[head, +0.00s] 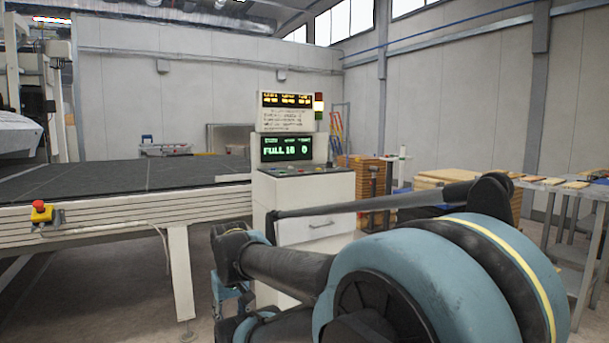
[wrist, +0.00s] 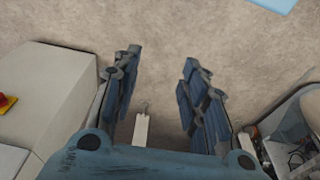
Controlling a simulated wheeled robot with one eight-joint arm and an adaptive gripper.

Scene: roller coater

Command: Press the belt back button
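The white control console (head: 305,207) stands at the end of the conveyor, in the middle of the head view. Its sloped button panel (head: 306,170) carries small coloured buttons, green and red among them. They are too small to read, so I cannot tell which is the belt back button. My gripper (wrist: 161,62) is open and empty in the wrist view, its two blue-grey fingers apart over bare floor. My arm fills the lower right of the head view and covers part of the console's lower body. The gripper is low, apart from the button panel.
The dark conveyor belt (head: 120,174) stretches left. A red stop button on a yellow box (head: 41,211) is on its side; a similar red button (wrist: 4,102) shows in the wrist view. Wood stacks (head: 368,182) and a metal table (head: 575,190) stand right. Floor lies open below the gripper.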

